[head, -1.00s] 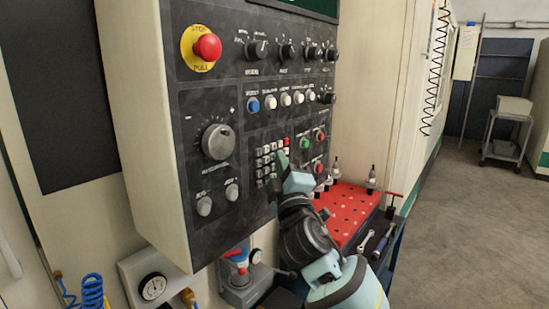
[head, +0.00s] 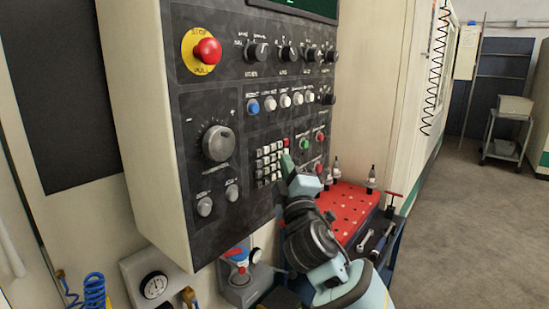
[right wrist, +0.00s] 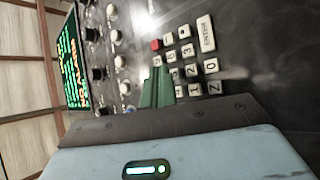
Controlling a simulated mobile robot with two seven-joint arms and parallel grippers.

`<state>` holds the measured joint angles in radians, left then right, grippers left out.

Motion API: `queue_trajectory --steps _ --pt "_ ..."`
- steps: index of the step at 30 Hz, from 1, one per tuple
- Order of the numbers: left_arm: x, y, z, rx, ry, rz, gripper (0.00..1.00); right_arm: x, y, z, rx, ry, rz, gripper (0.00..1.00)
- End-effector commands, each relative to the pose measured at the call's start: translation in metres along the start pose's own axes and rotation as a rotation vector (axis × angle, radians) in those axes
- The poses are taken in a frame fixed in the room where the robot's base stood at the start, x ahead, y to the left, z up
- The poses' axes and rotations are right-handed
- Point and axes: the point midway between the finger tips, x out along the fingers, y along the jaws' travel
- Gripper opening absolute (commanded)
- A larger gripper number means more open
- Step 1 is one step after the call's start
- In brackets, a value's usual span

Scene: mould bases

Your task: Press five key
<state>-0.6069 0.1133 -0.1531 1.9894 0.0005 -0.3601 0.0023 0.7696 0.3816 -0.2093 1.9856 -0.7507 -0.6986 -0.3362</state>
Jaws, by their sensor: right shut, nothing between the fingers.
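The keypad (head: 259,166), a block of small white keys with a red key at its upper right, is on the dark control panel. In the right wrist view its keys (right wrist: 189,71) stand turned on their side, right of my fingers, with a long ENTER key (right wrist: 206,34). I cannot pick out the five key; my fingers may cover part of the pad. My right gripper (head: 287,163) is shut and empty, its green fingertips at the keypad's right side. In the right wrist view the fingertips (right wrist: 158,84) overlap the pad's edge; contact cannot be told. My left gripper is out of view.
A red emergency stop button (head: 207,51), a large dial (head: 217,143) and rows of knobs surround the keypad. Green and red buttons (head: 305,144) sit just right of it. A red tray (head: 352,207) with tool holders stands below right. Open floor lies at right.

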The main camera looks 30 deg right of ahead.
Motion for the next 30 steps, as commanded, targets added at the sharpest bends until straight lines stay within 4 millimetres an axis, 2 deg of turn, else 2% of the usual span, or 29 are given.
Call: queue_trajectory --steps 5,21,30 --pt "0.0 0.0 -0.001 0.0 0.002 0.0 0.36 -0.001 0.001 0.001 0.0 0.0 0.0 0.0" --pt "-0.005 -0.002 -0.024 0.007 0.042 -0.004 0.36 -0.031 0.025 0.023 0.0 0.001 0.002 0.0" --pt "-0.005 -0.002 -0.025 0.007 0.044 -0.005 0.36 -0.035 0.025 0.026 0.0 0.0 0.0 0.0"
